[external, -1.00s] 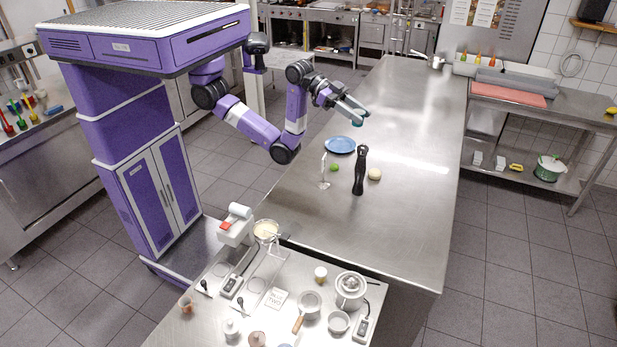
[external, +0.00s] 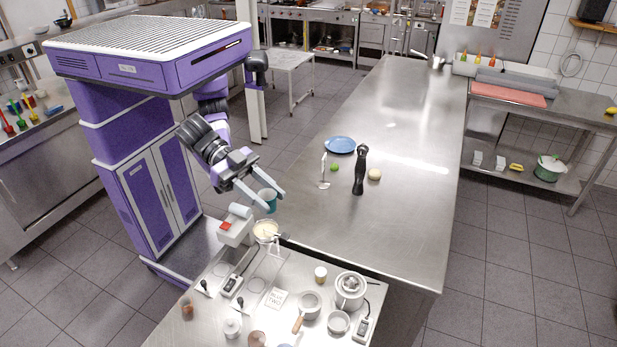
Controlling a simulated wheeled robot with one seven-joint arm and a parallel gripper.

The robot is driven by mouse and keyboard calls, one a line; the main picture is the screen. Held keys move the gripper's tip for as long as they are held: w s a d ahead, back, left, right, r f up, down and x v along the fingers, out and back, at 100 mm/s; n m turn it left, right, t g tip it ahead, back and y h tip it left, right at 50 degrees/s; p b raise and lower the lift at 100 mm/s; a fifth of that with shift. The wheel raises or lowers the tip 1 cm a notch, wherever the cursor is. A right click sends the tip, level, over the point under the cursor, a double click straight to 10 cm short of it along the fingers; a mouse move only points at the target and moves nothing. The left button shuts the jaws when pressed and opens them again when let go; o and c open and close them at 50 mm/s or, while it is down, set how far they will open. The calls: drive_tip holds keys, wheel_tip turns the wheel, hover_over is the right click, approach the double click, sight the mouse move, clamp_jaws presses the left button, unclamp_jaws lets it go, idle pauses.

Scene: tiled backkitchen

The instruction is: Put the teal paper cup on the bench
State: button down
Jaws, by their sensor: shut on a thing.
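The teal paper cup (external: 267,200) is held between the fingers of my gripper (external: 262,196). It looks slightly tilted and is in the air, near the corner where the long steel bench and the nearer equipment table meet. My gripper is shut on it. The long steel bench (external: 400,220) runs from the middle of the external view to the back, to the right of my gripper. The cup's underside and any contact below it cannot be made out.
On the bench stand a blue plate (external: 340,145), a tall black mill (external: 360,172), a green lime (external: 334,168) and a pale round item (external: 374,174). The nearer table (external: 215,290) is crowded with pots and scales.

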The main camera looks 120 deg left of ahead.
drive_tip(key=s+d+r+b, duration=0.2)
drive_tip(key=s+d+b, duration=0.1)
drive_tip(key=s+d, duration=1.15)
drive_tip(key=f, duration=1.5)
drive_tip(key=f+p, duration=0.1)
drive_tip(key=f, duration=1.4)
drive_tip(key=a+f, duration=0.1)
drive_tip(key=f, duration=1.5)
drive_tip(key=shift+s, duration=0.15)
drive_tip(key=shift+f, duration=0.2)
drive_tip(key=c, duration=0.9)
unclamp_jaws()
drive_tip(key=shift+o, duration=0.2)
drive_tip(key=shift+r+p, duration=0.25)
drive_tip(key=shift+p, duration=0.05)
drive_tip(key=v, duration=1.2)
drive_tip(key=shift+f+b, duration=0.15)
drive_tip(key=shift+b, duration=0.2)
